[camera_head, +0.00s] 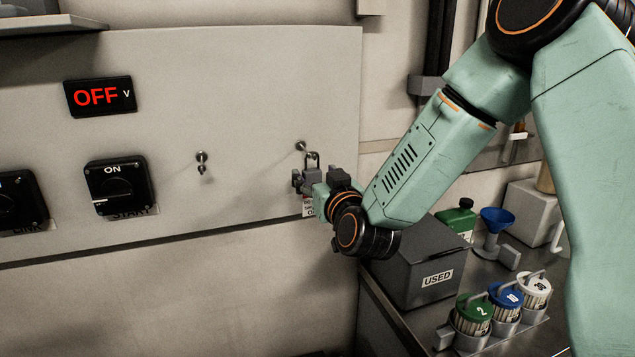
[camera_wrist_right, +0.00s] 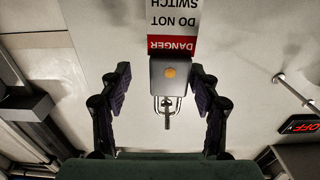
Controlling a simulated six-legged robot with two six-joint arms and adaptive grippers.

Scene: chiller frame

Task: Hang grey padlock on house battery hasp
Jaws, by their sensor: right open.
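The grey padlock (camera_wrist_right: 171,76) shows in the right wrist view, which sees it upside down, with its shackle around or in front of a short metal post. A red and white danger tag (camera_wrist_right: 174,24) hangs from it. In the head view its shackle (camera_head: 312,157) shows by the right peg (camera_head: 301,147) on the panel. My right gripper (camera_head: 306,180) is at the padlock, open, with one finger (camera_wrist_right: 160,74) on each side and visible gaps to the body. Its hand hides much of the padlock in the head view. I cannot make out which fitting is the house battery hasp. My left gripper is out of view.
The panel (camera_head: 235,90) carries a left peg (camera_head: 202,160), a red OFF display (camera_head: 98,96) and a black ON/START rotary switch (camera_head: 118,186). Below my right arm stand a grey USED box (camera_head: 420,265), a blue funnel (camera_head: 497,218) and capped containers (camera_head: 473,308) on a bench.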

